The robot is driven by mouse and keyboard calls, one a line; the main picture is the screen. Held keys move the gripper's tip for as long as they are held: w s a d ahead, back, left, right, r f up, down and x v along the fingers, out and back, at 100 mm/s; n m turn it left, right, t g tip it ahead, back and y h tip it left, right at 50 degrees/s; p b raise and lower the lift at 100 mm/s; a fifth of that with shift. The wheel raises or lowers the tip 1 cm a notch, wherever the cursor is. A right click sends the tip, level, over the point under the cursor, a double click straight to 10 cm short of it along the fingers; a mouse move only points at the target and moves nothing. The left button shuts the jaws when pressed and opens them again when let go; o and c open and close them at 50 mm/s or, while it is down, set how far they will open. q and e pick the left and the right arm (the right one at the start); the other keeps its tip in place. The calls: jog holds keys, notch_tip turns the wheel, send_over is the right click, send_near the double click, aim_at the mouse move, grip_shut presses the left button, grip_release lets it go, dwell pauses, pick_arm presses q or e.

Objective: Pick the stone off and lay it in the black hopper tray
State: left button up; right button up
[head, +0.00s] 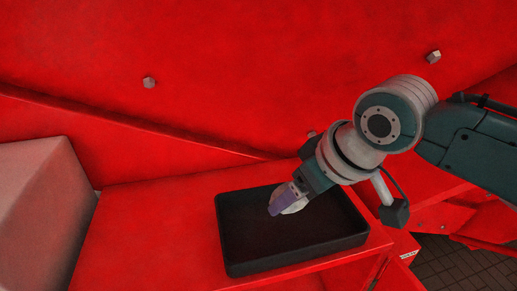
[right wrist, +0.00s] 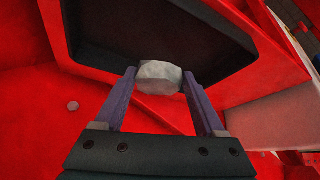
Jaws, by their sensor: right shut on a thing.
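The stone (right wrist: 159,77) is pale grey and angular. In the right wrist view it sits between the two purple fingers of my right gripper (right wrist: 160,88), which is shut on it. In the head view the right gripper (head: 281,204) points down over the black hopper tray (head: 235,268), and the stone (head: 297,206) shows partly behind the fingers. The tray is shallow, rectangular and looks empty. It also shows in the right wrist view (right wrist: 100,74), beyond the stone. I cannot tell whether the stone touches the tray floor. My left gripper is not in view.
The tray stands on a red ledge (head: 150,235) near its right edge. A pale grey block (head: 40,205) stands at the left. A red wall with bolt heads (head: 149,82) rises behind. Tiled floor (head: 470,262) shows at the lower right.

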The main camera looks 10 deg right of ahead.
jog(key=o, duration=1.5)
jog(key=p+v, duration=0.1)
jog(key=v, duration=0.9)
